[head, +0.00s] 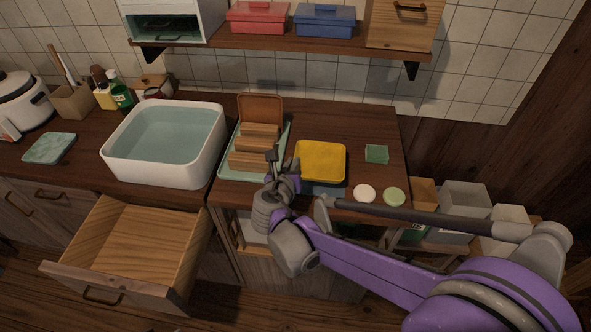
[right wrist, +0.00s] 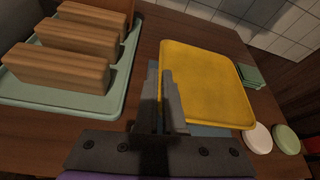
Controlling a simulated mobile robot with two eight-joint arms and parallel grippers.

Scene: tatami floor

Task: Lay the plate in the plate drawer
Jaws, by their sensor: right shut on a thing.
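The yellow square plate (head: 320,161) is over a blue-grey mat (head: 325,188) on the right counter. It also shows in the right wrist view (right wrist: 207,80). My right gripper (head: 273,160) is at the plate's left edge, its fingers close together and shut on that edge; the fingers hide the exact contact. They also show in the right wrist view (right wrist: 166,98). The wooden drawer (head: 72,272) at lower left is pulled open and looks empty. My left gripper is not in view.
A pale green tray (head: 226,168) with wooden dividers and a brown piece (head: 262,107) stands left of my gripper. A white basin (head: 160,170) of water is behind the drawer.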

